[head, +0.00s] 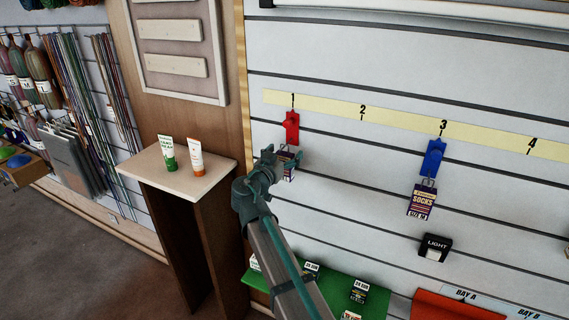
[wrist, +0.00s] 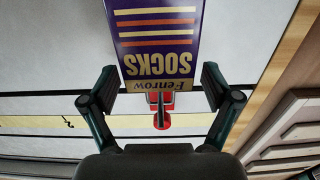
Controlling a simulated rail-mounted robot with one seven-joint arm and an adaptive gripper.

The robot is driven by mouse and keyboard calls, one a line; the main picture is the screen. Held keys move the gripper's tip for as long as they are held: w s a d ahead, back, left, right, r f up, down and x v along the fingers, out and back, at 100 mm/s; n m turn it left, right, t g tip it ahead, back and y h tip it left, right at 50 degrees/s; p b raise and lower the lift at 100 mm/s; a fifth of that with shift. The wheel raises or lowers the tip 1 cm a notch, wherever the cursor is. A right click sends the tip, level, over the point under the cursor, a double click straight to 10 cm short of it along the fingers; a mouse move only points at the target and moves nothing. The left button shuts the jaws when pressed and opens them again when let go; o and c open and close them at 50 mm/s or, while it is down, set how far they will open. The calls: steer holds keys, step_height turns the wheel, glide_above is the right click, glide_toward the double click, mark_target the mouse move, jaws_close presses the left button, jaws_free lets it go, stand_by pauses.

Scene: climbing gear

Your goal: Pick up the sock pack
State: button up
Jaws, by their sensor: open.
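A purple sock pack (head: 288,170) hangs below the red hook (head: 292,128) under number 1 on the slatted wall. My gripper (head: 283,158) is at this pack and partly covers it in the head view. In the wrist view the sock pack (wrist: 155,45) appears upside down, with "Fenrow SOCKS" and striped bands. My gripper's open fingers (wrist: 157,92) stand on either side of its label end, with a gap at each side. The red hook (wrist: 162,112) shows beyond the pack. A second sock pack (head: 421,201), marked size M, hangs below the blue hook (head: 433,158) under number 3.
A small stand (head: 205,163) left of my arm holds a green-and-white tube (head: 167,154) and an orange-and-white tube (head: 196,155). A green shelf (head: 285,290) with small boxes lies below. A black-and-white "LIGHT" item (head: 434,247) is at lower right.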

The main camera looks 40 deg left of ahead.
steer(key=c, duration=1.3)
steer(key=shift+r+b, duration=0.15)
steer(key=shift+b, duration=0.55)
steer(key=b+v, duration=0.4)
steer(key=v, duration=1.4)
steer(key=shift+r+b, duration=0.2)
steer(key=shift+b, duration=0.15)
